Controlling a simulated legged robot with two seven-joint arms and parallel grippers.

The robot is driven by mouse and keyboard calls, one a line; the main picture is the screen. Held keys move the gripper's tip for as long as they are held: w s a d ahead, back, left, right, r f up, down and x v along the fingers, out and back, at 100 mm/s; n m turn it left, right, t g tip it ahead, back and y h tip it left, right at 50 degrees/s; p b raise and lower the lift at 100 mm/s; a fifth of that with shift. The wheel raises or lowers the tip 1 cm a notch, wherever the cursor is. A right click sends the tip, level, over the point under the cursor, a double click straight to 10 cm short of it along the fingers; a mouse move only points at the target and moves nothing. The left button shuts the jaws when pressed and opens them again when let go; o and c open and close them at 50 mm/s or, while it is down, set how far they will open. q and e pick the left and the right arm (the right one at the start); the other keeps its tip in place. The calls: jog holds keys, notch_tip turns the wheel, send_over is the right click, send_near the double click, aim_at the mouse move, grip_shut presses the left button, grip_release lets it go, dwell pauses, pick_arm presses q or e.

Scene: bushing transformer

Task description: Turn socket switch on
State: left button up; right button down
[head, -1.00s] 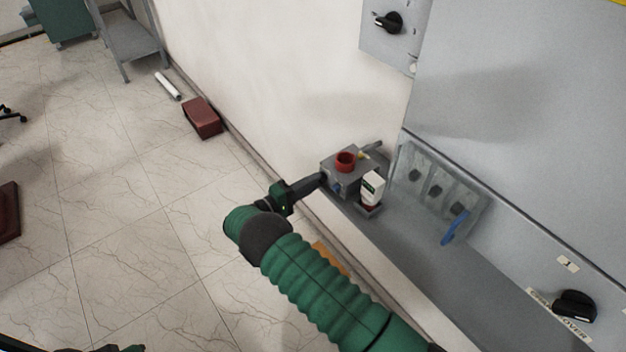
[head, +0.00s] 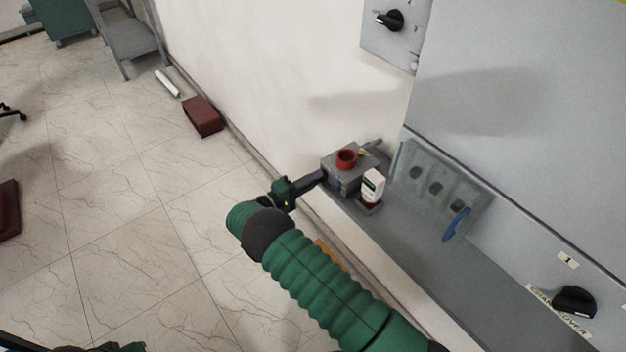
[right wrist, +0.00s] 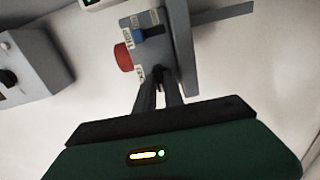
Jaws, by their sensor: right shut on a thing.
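A grey box (head: 343,176) with a red round button (head: 346,159) on top stands on the grey ledge by the wall. My right gripper (head: 323,174) reaches the box's near side. In the right wrist view its fingers (right wrist: 160,75) are close together at the box face, shut on a small part of it. The fingertips hide that part. A dark and green piece of my left arm (head: 100,348) shows at the bottom edge, its jaws not readable.
A white bottle-like item (head: 373,185) stands right of the box. A grey panel with a blue handle (head: 456,224) and a black knob (head: 574,302) are further right. A wall panel with a black rotary switch (head: 390,20) hangs above. The floor at left is mostly clear.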

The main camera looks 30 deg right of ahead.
jog(key=shift+f, duration=0.15)
jog(key=shift+s+f+m+b, duration=0.1)
jog(key=shift+m+b, duration=3.55)
jog(key=shift+m, duration=5.15)
jog(key=shift+a, duration=0.1)
jog(key=c, duration=1.8)
grip_release()
jog(key=shift+o, duration=0.4)
